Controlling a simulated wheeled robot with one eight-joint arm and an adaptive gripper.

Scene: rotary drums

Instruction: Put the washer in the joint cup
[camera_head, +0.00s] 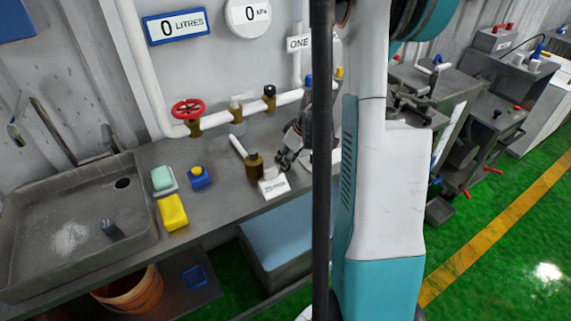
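My gripper (283,161) is over the counter, fingers pointing down and left. It is just right of a brass fitting (254,166) and behind a small white sign (273,184). A white tube leans up and left from the brass fitting. I cannot make out the washer.
A grey sink (146,207) is at left. A yellow sponge (173,213), a green soap block (162,178) and a blue-and-yellow item (199,178) lie beside it. The red valve wheel (187,109) is on the pipe. Bare counter lies left of the brass fitting.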

